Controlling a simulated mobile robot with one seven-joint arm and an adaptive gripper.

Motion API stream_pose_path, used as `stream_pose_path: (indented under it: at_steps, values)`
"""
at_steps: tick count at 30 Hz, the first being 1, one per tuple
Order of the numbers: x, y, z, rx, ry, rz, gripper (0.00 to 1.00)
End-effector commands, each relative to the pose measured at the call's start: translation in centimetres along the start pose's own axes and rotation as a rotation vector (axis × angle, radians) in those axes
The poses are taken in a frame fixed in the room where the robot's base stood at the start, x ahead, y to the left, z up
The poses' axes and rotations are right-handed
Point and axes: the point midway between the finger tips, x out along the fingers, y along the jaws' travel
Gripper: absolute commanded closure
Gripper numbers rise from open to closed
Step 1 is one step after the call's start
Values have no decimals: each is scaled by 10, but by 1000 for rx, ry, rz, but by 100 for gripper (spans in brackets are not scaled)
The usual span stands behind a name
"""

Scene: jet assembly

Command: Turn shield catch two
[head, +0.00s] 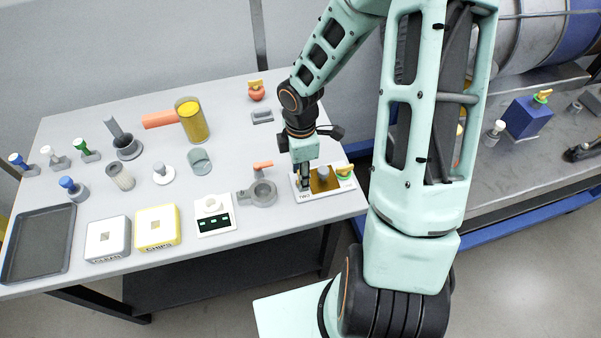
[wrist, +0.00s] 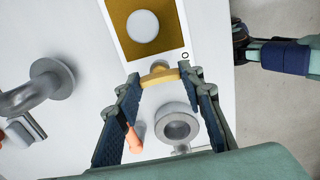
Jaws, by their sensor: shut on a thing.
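The shield fixture is a white base with a gold plate (head: 322,184) and a pale round knob; the plate also shows at the top of the wrist view (wrist: 118,22). A yellow catch (wrist: 158,74) sits at the plate's near edge in the wrist view. My gripper (wrist: 159,79) is shut on this catch, one finger on each side. In the head view my gripper (head: 304,186) points down at the fixture's left end, beside a label that seems to read "TWO", and hides the catch.
A grey ring clamp with an orange handle (head: 263,192) stands just left of the fixture and shows below my fingers in the wrist view (wrist: 177,127). A grey flat part (head: 262,117) lies behind. The table's right edge is close to the fixture.

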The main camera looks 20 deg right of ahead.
Motion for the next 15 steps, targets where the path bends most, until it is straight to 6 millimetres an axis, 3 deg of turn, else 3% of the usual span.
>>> stream_pose_path:
  at_steps: [8, 15]
  values:
    - [0, 0, 0, 98, -1, 1, 89]
    - [1, 1, 0, 291, -1, 2, 89]
